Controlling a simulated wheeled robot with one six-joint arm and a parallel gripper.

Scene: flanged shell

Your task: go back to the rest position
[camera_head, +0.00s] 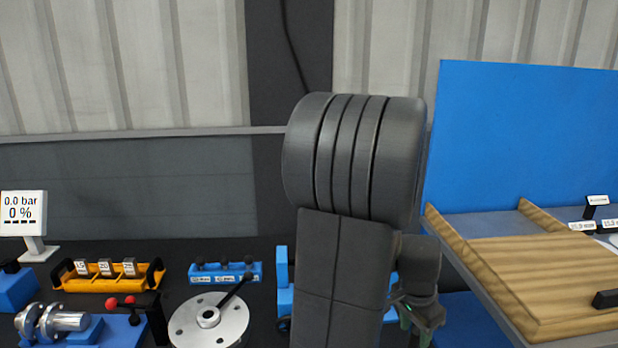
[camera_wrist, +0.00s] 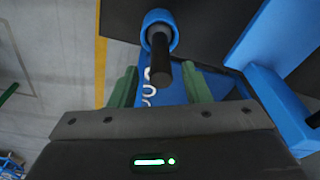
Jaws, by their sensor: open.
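My gripper (camera_head: 415,322) is low at the right of my arm in the head view, its green fingers pointing down. In the wrist view my gripper (camera_wrist: 160,88) has its two green fingers apart, with nothing clasped. A black rod (camera_wrist: 160,65) in a blue collar (camera_wrist: 159,25) shows between and beyond the fingers; I cannot tell how far off it is. A blue piece with white marks (camera_wrist: 172,92) lies behind the rod.
A display (camera_head: 22,207) reads 0.0 bar, 0 %. An orange rack (camera_head: 80,284) and a blue rack (camera_head: 225,272) stand on the dark bench. At the right are a wooden tray (camera_head: 500,262) and a blue panel (camera_head: 520,140). My arm hides the bench's middle.

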